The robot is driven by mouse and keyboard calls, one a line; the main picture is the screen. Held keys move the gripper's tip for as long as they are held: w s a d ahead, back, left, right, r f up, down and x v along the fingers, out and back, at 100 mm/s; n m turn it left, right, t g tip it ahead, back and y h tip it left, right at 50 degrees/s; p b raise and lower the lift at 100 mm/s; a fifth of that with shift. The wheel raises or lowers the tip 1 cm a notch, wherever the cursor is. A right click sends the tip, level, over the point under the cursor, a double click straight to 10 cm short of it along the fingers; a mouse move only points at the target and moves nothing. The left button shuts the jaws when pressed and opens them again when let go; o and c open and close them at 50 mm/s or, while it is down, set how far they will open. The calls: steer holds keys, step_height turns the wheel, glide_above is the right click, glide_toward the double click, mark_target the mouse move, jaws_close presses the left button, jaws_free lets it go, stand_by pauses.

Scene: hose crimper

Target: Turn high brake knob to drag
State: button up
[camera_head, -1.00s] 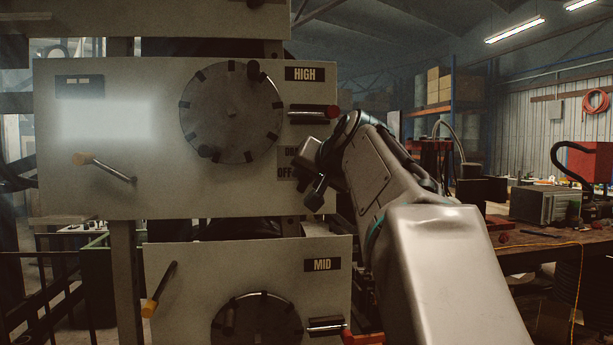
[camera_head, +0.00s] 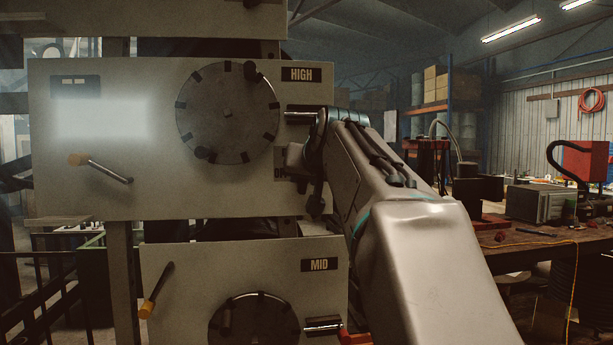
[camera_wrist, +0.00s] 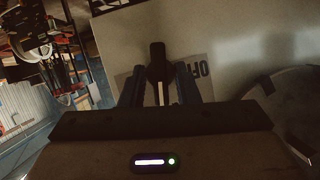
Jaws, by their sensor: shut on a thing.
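The grey HIGH panel (camera_head: 110,170) fills the upper left of the head view. Its "HIGH" label (camera_head: 301,75) is at the top right. In the wrist view, the dark brake knob (camera_wrist: 157,62) stands in front of a pale label (camera_wrist: 195,72) that reads "OFF", seen upside down. My gripper (camera_wrist: 160,88) is shut on the knob, one finger on each side. In the head view my arm hides the knob, most of its label and the fingertips. Which mark the knob points at is hard to tell.
A large round dial (camera_head: 228,113) sits left of my arm. A horizontal metal lever (camera_head: 298,116) sticks out just above my wrist. The MID panel (camera_head: 190,275) is below, with its own dial and lever. A cluttered workbench (camera_head: 520,245) is on the right.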

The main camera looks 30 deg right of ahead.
steer(key=shift+w+a+n+g+h+b, duration=0.1)
steer(key=shift+n+g+h+b, duration=0.25)
steer(key=shift+n+h, duration=0.75)
steer(key=shift+a+n+g+h+b, duration=0.15)
steer(key=shift+n+h+b, duration=0.4)
steer(key=shift+n, duration=0.85)
steer(key=shift+h, duration=0.25)
steer(key=o, duration=0.6)
steer(key=b+v, duration=0.1)
steer(key=v, duration=1.2)
steer(key=shift+s+a, duration=0.15)
steer(key=shift+s, duration=0.25)
